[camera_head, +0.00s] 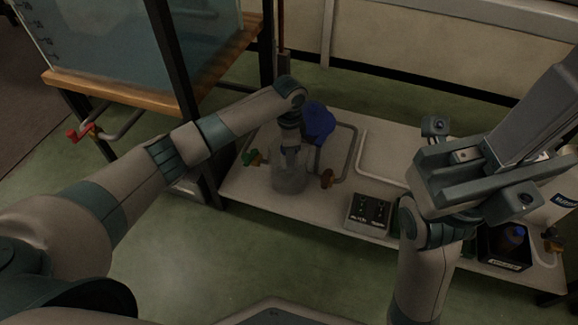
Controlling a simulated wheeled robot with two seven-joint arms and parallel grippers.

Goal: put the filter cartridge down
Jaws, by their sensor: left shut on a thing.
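My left gripper (290,148) points down into the top of a clear, upright cylinder (288,178) on the low white bench. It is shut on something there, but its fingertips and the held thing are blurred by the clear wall. I cannot make out the filter cartridge's shape or whether it touches the bottom. A blue rounded thing (318,122) is just behind and right of the cylinder, partly hidden by my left wrist. My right gripper (535,115) is raised close to the camera at the right, away from the cylinder; its jaw opening is unclear.
A tank on a wooden shelf (120,92) stands at left. Green floor lies in front.

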